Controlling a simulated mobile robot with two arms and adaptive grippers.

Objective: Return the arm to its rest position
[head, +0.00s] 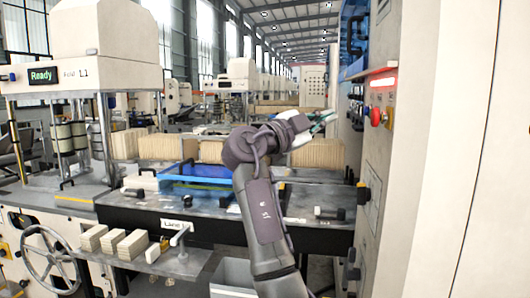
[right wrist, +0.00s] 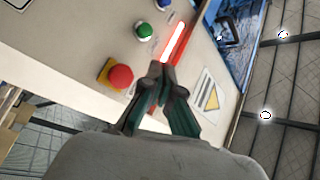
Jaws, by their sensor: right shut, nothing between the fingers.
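My right arm rises from the bottom middle of the head view and bends toward the upper right. My right gripper (head: 322,121) is raised beside the control cabinet (head: 405,150) on the right. In the right wrist view the gripper (right wrist: 162,78) has its fingers together and holds nothing. Behind the fingers, in that view, the cabinet face shows a red button (right wrist: 121,77), a green button (right wrist: 145,31) and a lit red strip (right wrist: 173,42). I cannot tell how much space lies between the fingertips and the panel. My left gripper is in neither view.
Below the arm is a bench with a blue tray (head: 176,189) and a black cylinder (head: 329,213). Stacks of pale blocks (head: 133,244) lie on a front shelf. A machine with a "Ready" display (head: 43,76) and a handwheel (head: 48,258) stand left. A grey bin (head: 232,277) is below.

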